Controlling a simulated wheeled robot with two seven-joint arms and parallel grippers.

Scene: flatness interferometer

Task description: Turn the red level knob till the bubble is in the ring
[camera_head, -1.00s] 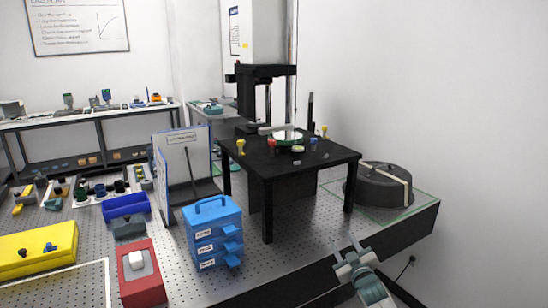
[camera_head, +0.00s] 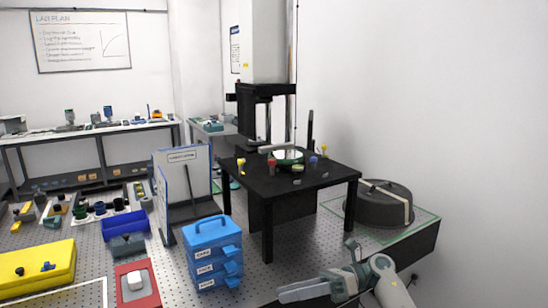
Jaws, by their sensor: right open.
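The red level knob (camera_head: 271,165) stands at the front left of a black square table (camera_head: 318,183), beside a round pale green-rimmed plate (camera_head: 288,158). A small yellow-green round piece (camera_head: 297,168) sits just in front of the plate; it may be the bubble level, but the bubble and ring are too small to tell. My right gripper (camera_head: 290,292) is open and empty at the bottom, below and in front of the black table, its fingers pointing left. It is well apart from the knob. My left gripper is not in view.
Yellow knobs (camera_head: 241,165) and a blue knob (camera_head: 313,161) stand on the black table. A blue drawer box (camera_head: 214,250), an upright panel (camera_head: 182,195) and a red box (camera_head: 137,284) stand to the left. A dark round drum (camera_head: 378,207) is at right.

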